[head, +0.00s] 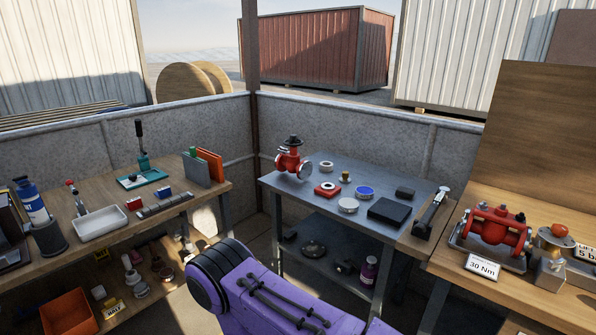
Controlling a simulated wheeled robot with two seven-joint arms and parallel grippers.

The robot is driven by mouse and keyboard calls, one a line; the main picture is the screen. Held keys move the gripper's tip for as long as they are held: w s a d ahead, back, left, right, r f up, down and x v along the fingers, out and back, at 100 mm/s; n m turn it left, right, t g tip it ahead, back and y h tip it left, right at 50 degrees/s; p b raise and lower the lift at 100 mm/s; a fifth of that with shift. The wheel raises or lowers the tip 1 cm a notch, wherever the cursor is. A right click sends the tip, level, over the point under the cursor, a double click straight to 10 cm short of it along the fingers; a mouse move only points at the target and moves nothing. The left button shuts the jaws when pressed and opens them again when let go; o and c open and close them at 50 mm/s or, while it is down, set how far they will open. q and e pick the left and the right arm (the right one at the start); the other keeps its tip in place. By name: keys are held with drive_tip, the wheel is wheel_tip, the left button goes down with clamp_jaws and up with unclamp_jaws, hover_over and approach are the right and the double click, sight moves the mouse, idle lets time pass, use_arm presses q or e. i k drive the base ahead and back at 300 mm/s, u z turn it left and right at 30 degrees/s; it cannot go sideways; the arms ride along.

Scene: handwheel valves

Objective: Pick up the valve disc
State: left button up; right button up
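A blue-topped round disc (364,192) and a pale silver round disc (348,205) lie flat on the grey metal table (300,205). I cannot tell for sure which one is the valve disc. A red valve body (291,160) with a dark top stands at the table's left rear. A white ring (326,167), a small brass part (345,177) and a red flanged part (327,190) lie near it. A purple arm link of mine rises from the bottom middle, in front of the table. Neither gripper is in view.
The lower shelf holds a dark disc (313,249) and a purple bottle (369,270). Wooden benches with tools stand left (100,240) and right (450,255). A low wall (360,150) runs behind.

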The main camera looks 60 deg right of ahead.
sight(345, 179)
drive_tip(key=z, duration=0.15)
drive_tip(key=i, duration=1.1)
drive_tip(key=z, duration=1.1)
drive_tip(key=i, duration=0.75)
drive_tip(key=z, duration=0.9)
